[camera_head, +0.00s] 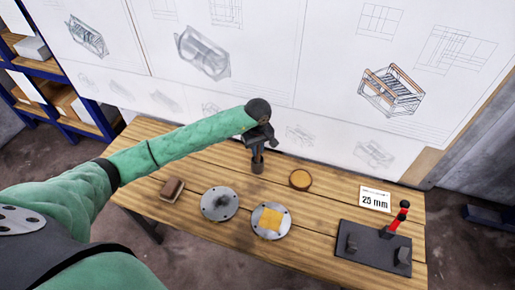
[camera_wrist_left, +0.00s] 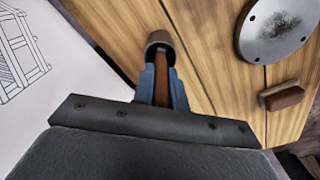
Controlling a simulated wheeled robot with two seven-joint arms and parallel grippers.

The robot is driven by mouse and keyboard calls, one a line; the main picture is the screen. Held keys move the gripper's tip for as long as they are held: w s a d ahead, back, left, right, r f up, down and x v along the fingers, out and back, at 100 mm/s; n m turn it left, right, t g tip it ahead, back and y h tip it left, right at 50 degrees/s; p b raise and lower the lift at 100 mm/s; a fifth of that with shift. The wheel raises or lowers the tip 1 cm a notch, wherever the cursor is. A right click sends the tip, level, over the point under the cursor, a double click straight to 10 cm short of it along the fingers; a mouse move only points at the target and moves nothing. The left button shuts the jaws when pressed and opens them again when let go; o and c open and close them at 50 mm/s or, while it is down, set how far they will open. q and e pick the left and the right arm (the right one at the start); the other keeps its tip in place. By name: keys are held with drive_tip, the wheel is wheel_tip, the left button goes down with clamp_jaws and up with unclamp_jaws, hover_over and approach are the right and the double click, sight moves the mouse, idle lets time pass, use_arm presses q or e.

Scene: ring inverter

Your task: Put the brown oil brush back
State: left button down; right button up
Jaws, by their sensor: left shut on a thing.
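My left gripper (camera_head: 257,151) is over the back middle of the table, pointing down. In the left wrist view its blue-grey fingers (camera_wrist_left: 162,78) are shut on the brown handle of the oil brush (camera_wrist_left: 161,92). The brush's lower end meets a small dark grey cup (camera_wrist_left: 159,38), which also shows below the fingers in the head view (camera_head: 257,168). The bristles are hidden, and I cannot tell how deep the brush sits in the cup. My right gripper is not in view.
On the wooden table (camera_head: 330,225) are a brown block (camera_head: 172,188), two round metal plates, one with a dark smudge (camera_head: 219,204) and one with a yellow square (camera_head: 271,220), a round brown dish (camera_head: 300,179), a "25 mm" card (camera_head: 375,198), and a dark plate with a red-handled tool (camera_head: 372,247).

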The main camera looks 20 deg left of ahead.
use_arm(q)
drive_tip(key=shift+f, duration=0.4)
drive_tip(key=shift+f, duration=0.15)
drive_tip(key=c, duration=1.4)
unclamp_jaws()
